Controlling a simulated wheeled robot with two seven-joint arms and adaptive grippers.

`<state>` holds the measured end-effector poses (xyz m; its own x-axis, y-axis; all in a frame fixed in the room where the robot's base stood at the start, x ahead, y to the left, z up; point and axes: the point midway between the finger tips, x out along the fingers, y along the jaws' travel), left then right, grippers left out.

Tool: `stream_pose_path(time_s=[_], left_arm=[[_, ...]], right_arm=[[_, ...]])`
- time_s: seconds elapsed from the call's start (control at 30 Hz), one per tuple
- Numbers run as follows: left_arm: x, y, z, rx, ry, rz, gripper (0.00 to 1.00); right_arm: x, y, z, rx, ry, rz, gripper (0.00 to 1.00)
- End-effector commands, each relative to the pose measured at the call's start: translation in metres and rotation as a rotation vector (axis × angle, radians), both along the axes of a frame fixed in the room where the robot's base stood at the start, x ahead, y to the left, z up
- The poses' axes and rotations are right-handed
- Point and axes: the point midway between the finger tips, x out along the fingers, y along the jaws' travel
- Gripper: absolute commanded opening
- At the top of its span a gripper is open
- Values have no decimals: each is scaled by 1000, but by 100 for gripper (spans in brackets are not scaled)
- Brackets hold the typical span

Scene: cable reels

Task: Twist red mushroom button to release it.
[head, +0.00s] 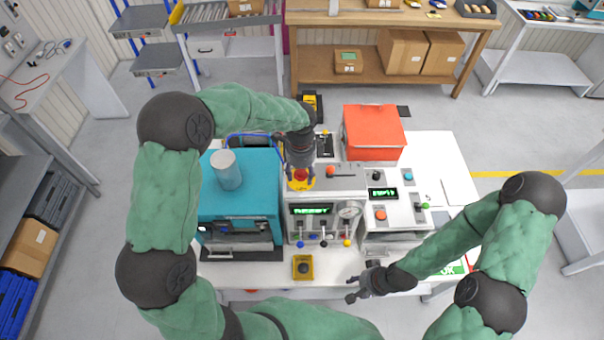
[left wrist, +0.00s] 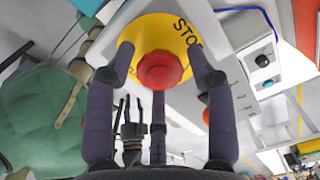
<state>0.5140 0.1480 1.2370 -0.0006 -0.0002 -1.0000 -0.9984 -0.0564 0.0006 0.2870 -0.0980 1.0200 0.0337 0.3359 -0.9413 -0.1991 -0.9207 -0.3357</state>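The red mushroom button (head: 301,174) sits on a yellow round plate (head: 293,185) on top of the grey-white machine. In the left wrist view the red button (left wrist: 160,70) is in the middle, on the yellow plate (left wrist: 150,36) marked with the letters STO. My left gripper (head: 300,180) is directly over the button, with its fingers (left wrist: 163,75) spread around it. Gaps show between the side fingers and the button, so it is open. My right gripper (head: 357,290) is low over the table's front edge, apart from the button; its fingers look spread and empty.
A teal machine (head: 240,190) stands left of the button's machine (head: 318,232). A control box with a display (head: 395,212) stands to the right, and an orange-red box (head: 373,132) behind. A small yellow box (head: 303,267) lies in front.

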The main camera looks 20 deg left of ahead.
Motion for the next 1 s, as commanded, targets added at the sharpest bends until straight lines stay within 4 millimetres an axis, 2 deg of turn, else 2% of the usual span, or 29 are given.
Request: stream_pose_path(time_s=[0.57, 1.0], left_arm=[[0, 0, 2, 0, -1, 0, 62], [0, 0, 30, 0, 0, 0, 62]], right_arm=[[0, 0, 1, 0, 0, 0, 40], [0, 0, 21, 0, 0, 0, 40]])
